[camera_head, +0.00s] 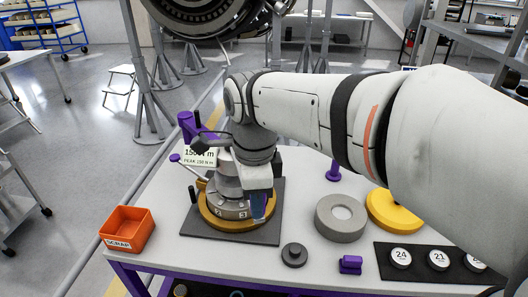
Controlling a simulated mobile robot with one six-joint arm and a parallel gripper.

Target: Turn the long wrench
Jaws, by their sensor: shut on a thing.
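My gripper (259,208) points down at the right side of a round fixture, its jaws shut. A purple-blue piece shows at the jaws; I cannot tell whether it is part of the gripper or of what it holds. A purple handle with a dark bar (188,126), which looks like the long wrench, stands at the fixture's upper left. Its bar runs right behind my wrist, where the rest is hidden. The fixture has a numbered grey drum (229,208) on a gold ring (212,217) and a dark square plate (203,237). A readout sign (200,157) shows about 150 N m.
An orange scrap bin (127,229) stands left on the white table. Right of the fixture are a grey ring (341,218), a yellow disc (393,210), a dark round part (294,254), a purple block (350,264) and a dark tray (420,281) with numbered discs. An engine hangs behind.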

